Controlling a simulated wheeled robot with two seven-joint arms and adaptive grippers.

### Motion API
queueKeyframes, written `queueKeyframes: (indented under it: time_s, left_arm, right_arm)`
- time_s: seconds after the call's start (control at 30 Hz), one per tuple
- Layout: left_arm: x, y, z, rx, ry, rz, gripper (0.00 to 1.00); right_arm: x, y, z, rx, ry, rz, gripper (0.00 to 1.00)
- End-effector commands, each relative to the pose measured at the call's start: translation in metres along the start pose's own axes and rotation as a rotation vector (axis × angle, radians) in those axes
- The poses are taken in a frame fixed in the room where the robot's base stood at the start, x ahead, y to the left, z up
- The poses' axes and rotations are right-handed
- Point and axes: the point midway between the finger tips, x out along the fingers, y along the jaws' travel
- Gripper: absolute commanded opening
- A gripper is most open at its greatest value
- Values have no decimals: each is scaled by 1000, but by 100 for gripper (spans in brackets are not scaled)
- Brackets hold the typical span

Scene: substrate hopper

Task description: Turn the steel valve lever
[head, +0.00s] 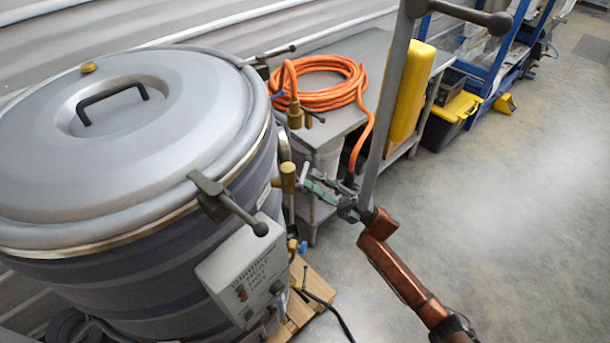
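A brass valve body (288,178) stands on piping at the right side of the grey drum-shaped hopper (130,170). My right gripper (310,186), with greenish fingers on a copper-coloured arm, comes in from the lower right. Its fingertips are right beside this brass valve. The steel lever there is small and mostly hidden by the fingers. I cannot tell whether the fingers touch it or are closed on it. Another brass valve (295,115) with a short dark handle sits higher up. My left gripper is not in view.
A long grey bar (388,110) with a ball-ended crosspiece rises in front of the bench. An orange hose (325,85) lies coiled on a grey bench (385,50). A control box (243,268) and a ball-ended clamp (228,202) project from the hopper. The floor at right is clear.

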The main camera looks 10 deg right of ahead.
Motion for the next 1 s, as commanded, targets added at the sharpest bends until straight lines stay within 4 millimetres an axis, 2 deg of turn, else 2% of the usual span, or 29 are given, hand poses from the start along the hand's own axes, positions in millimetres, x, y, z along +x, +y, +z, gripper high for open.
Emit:
queueKeyframes:
  time_s: [0.03,0.2,0.4,0.6,1.0]
  left_arm:
    - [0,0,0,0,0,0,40]
    - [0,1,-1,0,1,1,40]
    - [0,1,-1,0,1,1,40]
    - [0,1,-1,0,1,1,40]
    - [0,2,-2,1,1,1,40]
  right_arm:
    - [-13,-1,1,0,-4,-3,27]
    - [-48,-1,1,1,-4,-3,27]
    - [-75,-1,1,0,-2,-3,27]
    - [-83,0,0,-2,1,-1,27]
    - [-83,0,0,-1,0,-1,27]
